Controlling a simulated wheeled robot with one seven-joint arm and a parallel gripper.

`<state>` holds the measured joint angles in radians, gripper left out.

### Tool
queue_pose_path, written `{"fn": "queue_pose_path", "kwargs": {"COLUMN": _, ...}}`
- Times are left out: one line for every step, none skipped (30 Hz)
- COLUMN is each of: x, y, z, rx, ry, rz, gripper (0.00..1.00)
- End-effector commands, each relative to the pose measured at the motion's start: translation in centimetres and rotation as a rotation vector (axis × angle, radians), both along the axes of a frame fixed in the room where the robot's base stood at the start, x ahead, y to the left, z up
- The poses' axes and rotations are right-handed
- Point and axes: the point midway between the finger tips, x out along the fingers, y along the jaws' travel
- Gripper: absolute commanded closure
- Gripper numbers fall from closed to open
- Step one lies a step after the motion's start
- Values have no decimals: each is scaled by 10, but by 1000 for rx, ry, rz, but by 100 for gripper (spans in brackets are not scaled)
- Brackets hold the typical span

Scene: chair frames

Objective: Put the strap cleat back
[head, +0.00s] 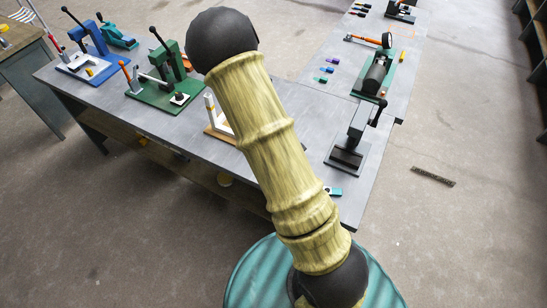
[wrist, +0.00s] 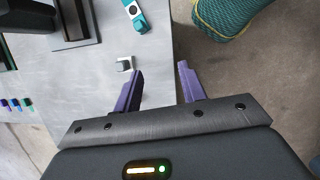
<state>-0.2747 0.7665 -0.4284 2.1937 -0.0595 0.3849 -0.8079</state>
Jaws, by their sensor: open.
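My gripper (wrist: 160,68) shows in the wrist view with its two purple fingers apart and nothing between them. It is over the edge of the grey bench, with the left finger over the bench top and the right finger over the floor. A small pale block with a dark top (wrist: 124,65) is on the bench just left of the left fingertip. A teal piece with a pale end (wrist: 136,14) lies farther up, near the bench edge; it also shows in the head view (head: 334,191). I cannot tell for sure which is the strap cleat. My arm hides my gripper in the head view.
The grey bench (head: 300,165) carries a black press (head: 349,142), a green-based device (head: 376,75), a green lever press (head: 166,82) and a blue one (head: 87,48). Small coloured pieces (head: 326,70) lie in a row. Open floor is to the right.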

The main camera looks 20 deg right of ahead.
Motion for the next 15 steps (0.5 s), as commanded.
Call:
{"fn": "queue_pose_path", "kwargs": {"x": -1, "y": 8, "z": 14, "rx": 31, "ry": -46, "rz": -58, "gripper": 59}}
{"fn": "queue_pose_path", "kwargs": {"x": -3, "y": 13, "z": 21, "rx": 46, "ry": -70, "rz": -95, "gripper": 59}}
{"fn": "queue_pose_path", "kwargs": {"x": -5, "y": 19, "z": 31, "rx": 67, "ry": -101, "rz": -141, "gripper": 59}}
{"fn": "queue_pose_path", "kwargs": {"x": -7, "y": 24, "z": 38, "rx": 82, "ry": -124, "rz": -176, "gripper": 59}}
{"fn": "queue_pose_path", "kwargs": {"x": -9, "y": 28, "z": 45, "rx": 97, "ry": -147, "rz": -210, "gripper": 59}}
{"fn": "queue_pose_path", "kwargs": {"x": -11, "y": 34, "z": 55, "rx": 117, "ry": -177, "rz": -254, "gripper": 59}}
{"fn": "queue_pose_path", "kwargs": {"x": -13, "y": 38, "z": 63, "rx": 131, "ry": -198, "rz": -287, "gripper": 59}}
{"fn": "queue_pose_path", "kwargs": {"x": -16, "y": 42, "z": 70, "rx": 144, "ry": -219, "rz": -319, "gripper": 59}}
{"fn": "queue_pose_path", "kwargs": {"x": -19, "y": 47, "z": 80, "rx": 162, "ry": -246, "rz": -362, "gripper": 59}}
{"fn": "queue_pose_path", "kwargs": {"x": -22, "y": 51, "z": 88, "rx": 176, "ry": -267, "rz": -394, "gripper": 59}}
{"fn": "queue_pose_path", "kwargs": {"x": -25, "y": 55, "z": 95, "rx": 189, "ry": -287, "rz": -425, "gripper": 59}}
{"fn": "queue_pose_path", "kwargs": {"x": -29, "y": 59, "z": 105, "rx": 205, "ry": -313, "rz": -466, "gripper": 59}}
{"fn": "queue_pose_path", "kwargs": {"x": -32, "y": 62, "z": 112, "rx": 218, "ry": -333, "rz": -498, "gripper": 59}}
{"fn": "queue_pose_path", "kwargs": {"x": -36, "y": 65, "z": 119, "rx": 230, "ry": -352, "rz": -528, "gripper": 59}}
{"fn": "queue_pose_path", "kwargs": {"x": -41, "y": 69, "z": 128, "rx": 246, "ry": -379, "rz": -568, "gripper": 59}}
